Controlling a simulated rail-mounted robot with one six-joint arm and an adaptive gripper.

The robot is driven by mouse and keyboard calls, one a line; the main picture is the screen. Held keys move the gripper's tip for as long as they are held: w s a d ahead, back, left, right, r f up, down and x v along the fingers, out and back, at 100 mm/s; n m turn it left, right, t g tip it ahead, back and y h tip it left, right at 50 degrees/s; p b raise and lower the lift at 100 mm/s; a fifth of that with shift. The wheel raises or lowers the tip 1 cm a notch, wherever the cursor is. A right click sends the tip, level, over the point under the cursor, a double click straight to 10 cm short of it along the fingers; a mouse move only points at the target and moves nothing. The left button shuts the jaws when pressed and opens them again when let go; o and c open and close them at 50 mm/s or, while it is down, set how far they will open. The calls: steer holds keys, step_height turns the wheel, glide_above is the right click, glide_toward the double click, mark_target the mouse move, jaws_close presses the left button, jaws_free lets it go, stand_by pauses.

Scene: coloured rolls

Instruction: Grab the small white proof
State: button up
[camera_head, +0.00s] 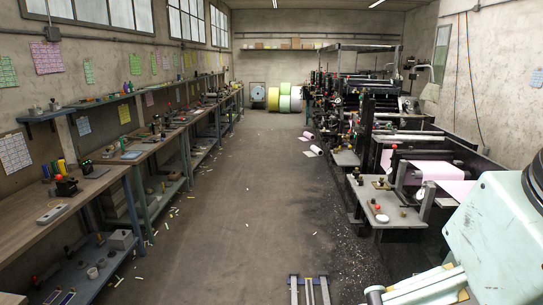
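I cannot tell for sure which thing is the small white proof. Small white pieces lie on the floor by the press: a white sheet (307,135) and a white roll (316,150) with a pale piece beside it. A white round piece (382,218) lies on the near press table, and a white sheet with a printed grid (15,152) hangs on the left wall. My pale green arm fills the lower right corner. My gripper does not show.
Coloured rolls (284,103) stand at the far end of the aisle. A long workbench (85,195) with tools runs along the left. The printing press (400,150) with pink paper stands at right. The middle floor (240,200) is clear, with scraps along both sides.

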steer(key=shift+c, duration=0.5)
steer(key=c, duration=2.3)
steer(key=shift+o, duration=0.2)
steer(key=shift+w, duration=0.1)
